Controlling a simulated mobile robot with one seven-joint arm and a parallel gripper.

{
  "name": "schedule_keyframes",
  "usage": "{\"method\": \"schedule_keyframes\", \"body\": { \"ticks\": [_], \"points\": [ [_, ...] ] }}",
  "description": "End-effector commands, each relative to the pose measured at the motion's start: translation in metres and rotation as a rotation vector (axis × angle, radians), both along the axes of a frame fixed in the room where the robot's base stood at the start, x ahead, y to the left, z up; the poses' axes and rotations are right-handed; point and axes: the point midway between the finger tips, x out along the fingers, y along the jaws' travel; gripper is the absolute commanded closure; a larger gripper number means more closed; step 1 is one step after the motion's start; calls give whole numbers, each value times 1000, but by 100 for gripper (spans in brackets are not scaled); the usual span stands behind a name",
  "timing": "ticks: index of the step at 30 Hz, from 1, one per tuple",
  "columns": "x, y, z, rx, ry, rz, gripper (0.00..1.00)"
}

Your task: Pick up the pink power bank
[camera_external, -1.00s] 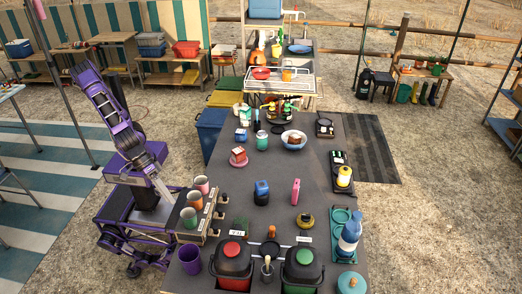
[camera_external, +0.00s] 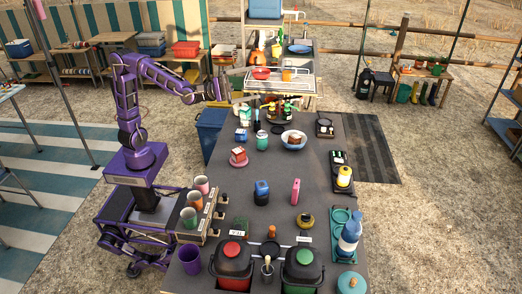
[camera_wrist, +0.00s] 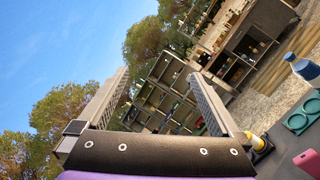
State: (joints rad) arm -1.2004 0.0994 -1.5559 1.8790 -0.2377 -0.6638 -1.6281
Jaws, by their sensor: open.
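The pink power bank (camera_external: 295,192) stands upright on the dark table, right of a blue block-like item. A pink thing at the lower right corner of the wrist view (camera_wrist: 308,162) appears to be the same power bank, partly cut off. My gripper (camera_external: 249,86) is raised above the far left side of the table, well away from the power bank. In the wrist view its two fingers (camera_wrist: 160,76) are spread wide with nothing between them.
Near the power bank are the blue item (camera_external: 262,189), a yellow-and-black round item (camera_external: 305,220) and a blue bottle (camera_external: 350,232) in a teal tray. Two lidded bins (camera_external: 232,262) (camera_external: 302,265) stand at the front. Bare tabletop surrounds the power bank.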

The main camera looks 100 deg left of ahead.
Motion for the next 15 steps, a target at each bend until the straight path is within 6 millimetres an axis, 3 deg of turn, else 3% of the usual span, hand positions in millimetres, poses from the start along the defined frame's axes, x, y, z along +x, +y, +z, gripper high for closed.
{"method": "schedule_keyframes", "body": {
  "ticks": [3, 5, 8, 12, 15],
  "points": [
    [16, 33, -28, -195, 84, -7, 0],
    [24, 43, -51, -298, 144, -17, 0],
    [37, 51, -103, -477, 268, -36, 0],
    [47, 47, -205, -753, 494, -35, 0],
    [42, 38, -277, -912, 642, -5, 0]
  ]
}}
